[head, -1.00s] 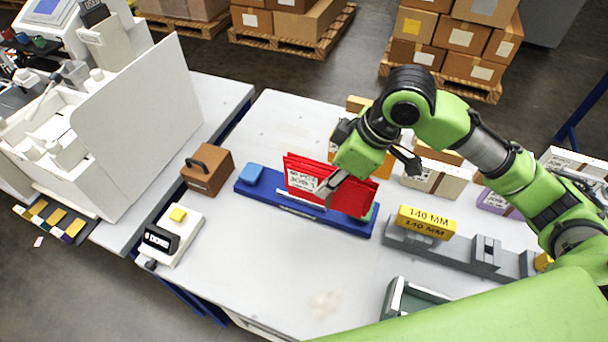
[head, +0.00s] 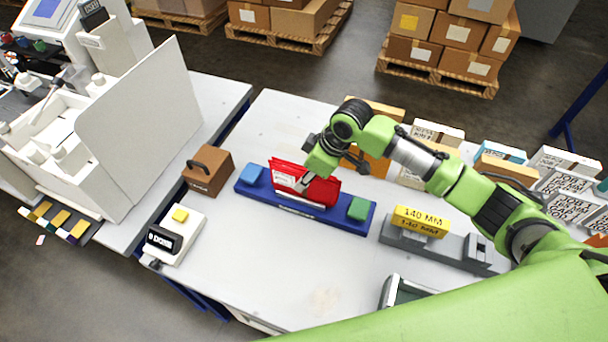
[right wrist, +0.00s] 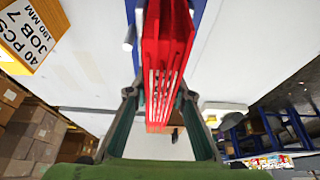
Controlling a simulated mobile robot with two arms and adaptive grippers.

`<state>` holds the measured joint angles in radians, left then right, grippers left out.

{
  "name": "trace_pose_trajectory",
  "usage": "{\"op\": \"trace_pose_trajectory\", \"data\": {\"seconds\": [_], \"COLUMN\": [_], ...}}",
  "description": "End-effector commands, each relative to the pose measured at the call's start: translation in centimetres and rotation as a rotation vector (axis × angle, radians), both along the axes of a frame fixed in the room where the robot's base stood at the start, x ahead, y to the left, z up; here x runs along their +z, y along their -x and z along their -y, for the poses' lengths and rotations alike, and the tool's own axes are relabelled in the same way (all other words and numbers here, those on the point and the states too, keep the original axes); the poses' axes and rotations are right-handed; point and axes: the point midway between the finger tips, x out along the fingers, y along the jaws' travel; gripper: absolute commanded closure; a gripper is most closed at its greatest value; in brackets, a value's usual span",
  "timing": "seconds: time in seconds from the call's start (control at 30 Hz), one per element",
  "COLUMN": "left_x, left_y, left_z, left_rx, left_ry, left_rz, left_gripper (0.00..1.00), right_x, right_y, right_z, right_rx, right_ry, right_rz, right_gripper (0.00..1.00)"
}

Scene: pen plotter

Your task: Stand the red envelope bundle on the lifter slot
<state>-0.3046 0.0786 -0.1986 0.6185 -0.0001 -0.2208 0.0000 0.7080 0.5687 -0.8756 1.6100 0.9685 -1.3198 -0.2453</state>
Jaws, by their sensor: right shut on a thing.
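The red envelope bundle (head: 322,190) stands on edge at the blue bar fixture (head: 346,221), between a blue block (head: 251,174) at its left end and a green block (head: 358,208) at its right. A white label shows on the bundle's face. My right gripper (head: 306,182) is shut on the bundle from above. In the right wrist view the bundle (right wrist: 167,50) sits between the two fingers (right wrist: 158,100), its layers seen edge-on. Whether its lower edge touches the fixture is unclear. I cannot pick out the lifter slot with certainty. My left gripper is not in view.
A white machine with a tall panel (head: 150,120) stands at left. A brown handled block (head: 208,172) and a small display device (head: 174,234) are near the fixture. A grey rail with a yellow 140 MM block (head: 420,220) stands right. The front table is mostly clear.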

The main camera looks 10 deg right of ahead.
Motion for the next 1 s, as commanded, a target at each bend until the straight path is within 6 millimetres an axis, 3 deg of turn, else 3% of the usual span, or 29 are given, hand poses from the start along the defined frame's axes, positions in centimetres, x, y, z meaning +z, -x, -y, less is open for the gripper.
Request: {"op": "trace_pose_trajectory", "data": {"seconds": [0.27, 0.3, 0.37, 0.77, 1.0], "left_x": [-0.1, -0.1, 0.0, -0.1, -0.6], "left_y": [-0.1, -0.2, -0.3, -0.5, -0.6], "left_z": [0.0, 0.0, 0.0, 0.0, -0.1], "left_rx": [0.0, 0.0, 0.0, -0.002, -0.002], "left_ry": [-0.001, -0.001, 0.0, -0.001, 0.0], "left_rz": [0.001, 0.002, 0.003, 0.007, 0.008], "left_gripper": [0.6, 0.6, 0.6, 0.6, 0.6], "right_x": [-0.1, -0.2, -0.2, 0.2, 3.7], "right_y": [0.0, 0.0, 0.0, 0.0, 0.7], "right_z": [-0.1, 0.0, 0.0, 0.0, 1.3], "right_rx": [0.001, 0.0, 0.001, 0.001, 0.0], "right_ry": [-0.001, -0.002, -0.001, -0.001, -0.001], "right_rz": [0.001, 0.001, 0.001, 0.002, 0.006], "right_gripper": [1.0, 0.76, 0.61, 0.61, 0.61]}}
